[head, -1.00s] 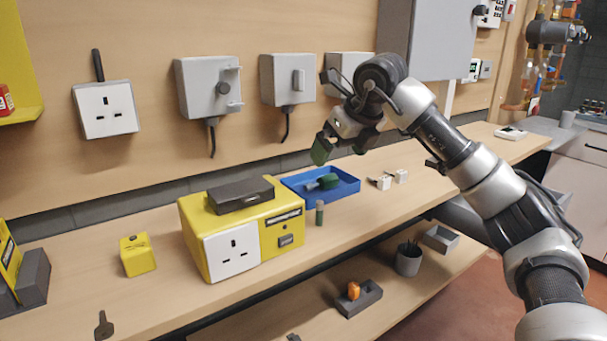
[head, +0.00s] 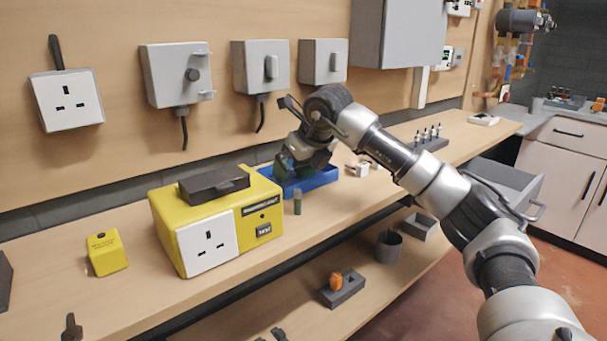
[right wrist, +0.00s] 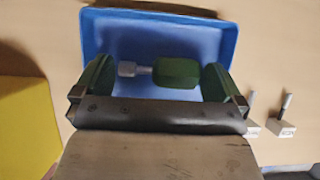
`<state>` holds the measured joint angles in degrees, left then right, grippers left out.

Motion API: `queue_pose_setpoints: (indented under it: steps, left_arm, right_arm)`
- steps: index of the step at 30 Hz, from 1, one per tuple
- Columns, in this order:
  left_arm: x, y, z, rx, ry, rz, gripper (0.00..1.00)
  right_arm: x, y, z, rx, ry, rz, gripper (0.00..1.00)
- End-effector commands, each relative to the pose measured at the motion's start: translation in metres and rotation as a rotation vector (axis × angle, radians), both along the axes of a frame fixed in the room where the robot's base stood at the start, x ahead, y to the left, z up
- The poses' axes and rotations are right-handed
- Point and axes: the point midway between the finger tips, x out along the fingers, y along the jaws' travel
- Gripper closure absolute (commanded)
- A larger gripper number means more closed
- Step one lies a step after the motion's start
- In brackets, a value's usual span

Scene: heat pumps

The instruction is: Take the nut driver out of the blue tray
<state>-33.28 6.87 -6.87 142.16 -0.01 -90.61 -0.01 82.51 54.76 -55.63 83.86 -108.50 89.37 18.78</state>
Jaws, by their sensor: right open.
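The blue tray (head: 318,181) stands on the bench to the right of the yellow tester; it also shows in the right wrist view (right wrist: 225,40). The nut driver (right wrist: 172,72) lies inside it, with a green handle and a grey metal socket end pointing left in that view. My right gripper (head: 288,168) is over the tray; in the right wrist view its green-padded fingers (right wrist: 157,82) are apart, one at each end of the nut driver, not closed on it. In the head view the gripper hides the nut driver. My left gripper is not in view.
The yellow tester (head: 215,222) with a dark case (head: 213,184) on top stands close left of the tray. A small green-grey cylinder (head: 297,201) stands in front of the tray. Small white blocks (head: 361,168) lie to its right. Grey boxes (head: 260,67) hang on the wall behind.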

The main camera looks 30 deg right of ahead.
Motion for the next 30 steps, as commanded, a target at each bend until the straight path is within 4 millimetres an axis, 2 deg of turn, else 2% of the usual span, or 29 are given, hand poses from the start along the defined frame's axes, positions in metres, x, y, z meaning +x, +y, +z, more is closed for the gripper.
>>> queue_pose_setpoints:
  steps: [7,14,15,24,30]
  left_arm:
    - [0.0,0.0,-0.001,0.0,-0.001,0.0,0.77]
    - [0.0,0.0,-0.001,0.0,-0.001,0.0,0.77]
    - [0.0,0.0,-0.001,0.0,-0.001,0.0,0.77]
    - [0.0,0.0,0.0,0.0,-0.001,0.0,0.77]
    - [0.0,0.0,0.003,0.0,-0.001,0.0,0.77]
  right_arm:
    - [0.002,0.0,-0.004,0.0,0.0,0.0,0.0]
    - [0.002,0.0,-0.004,0.0,0.0,0.0,0.34]
    - [0.002,0.0,-0.003,0.0,-0.001,0.0,0.35]
    - [-0.001,0.0,0.0,0.0,-0.002,0.0,0.35]
    - [-0.017,-0.003,0.016,-0.001,-0.004,-0.002,0.35]
